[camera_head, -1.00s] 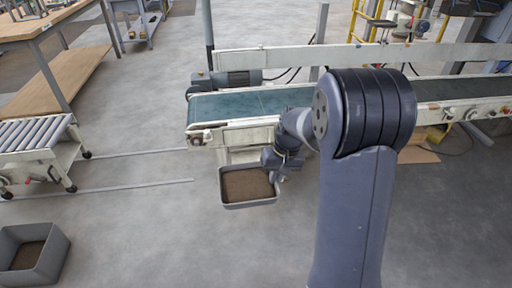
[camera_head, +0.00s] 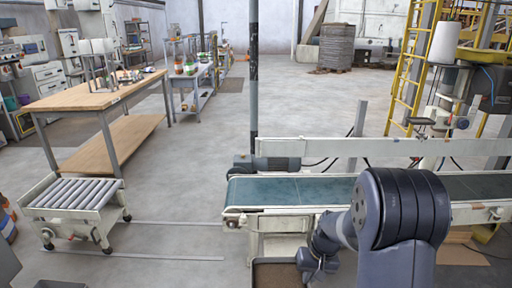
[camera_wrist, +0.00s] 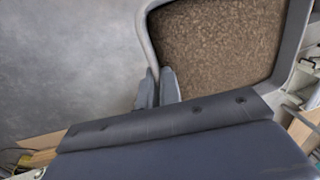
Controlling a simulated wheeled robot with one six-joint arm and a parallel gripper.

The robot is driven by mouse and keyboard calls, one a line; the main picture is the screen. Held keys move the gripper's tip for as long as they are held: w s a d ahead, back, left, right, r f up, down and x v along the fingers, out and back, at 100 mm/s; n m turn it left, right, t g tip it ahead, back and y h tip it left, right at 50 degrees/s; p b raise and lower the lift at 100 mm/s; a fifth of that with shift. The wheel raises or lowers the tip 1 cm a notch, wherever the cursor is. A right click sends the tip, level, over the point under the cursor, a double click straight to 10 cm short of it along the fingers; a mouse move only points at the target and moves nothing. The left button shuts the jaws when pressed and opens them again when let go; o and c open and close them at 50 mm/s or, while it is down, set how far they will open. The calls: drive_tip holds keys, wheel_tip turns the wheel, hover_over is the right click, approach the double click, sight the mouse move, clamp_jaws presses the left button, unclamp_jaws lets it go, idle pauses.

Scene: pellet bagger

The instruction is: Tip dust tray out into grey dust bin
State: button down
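The dust tray is a grey, round-cornered tray with brown granular dust in it. In the wrist view, its rim (camera_wrist: 146,40) runs between the fingers of my gripper (camera_wrist: 158,78), which is shut on the tray wall. The tray looks roughly level. In the head view, the dust tray (camera_head: 257,279) is at the bottom edge, below the conveyor's near end and cut off by the frame. My arm hides the fingertips there. Only a thin grey edge, seemingly the grey dust bin's rim (camera_head: 60,284), shows at the bottom left.
The green conveyor belt (camera_head: 290,190) stands just behind my gripper. A roller stand (camera_head: 75,205) is at the left, with a wooden workbench (camera_head: 95,95) behind it. Floor rails (camera_head: 150,256) cross the open floor between the stand and the conveyor.

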drive_tip(key=shift+s+r+p, duration=0.3)
drive_tip(key=shift+r+p, duration=0.65)
drive_tip(key=shift+p, duration=0.6)
drive_tip(key=shift+s+r+p, duration=0.3)
drive_tip(key=shift+r+p, duration=0.65)
drive_tip(key=shift+p, duration=0.6)
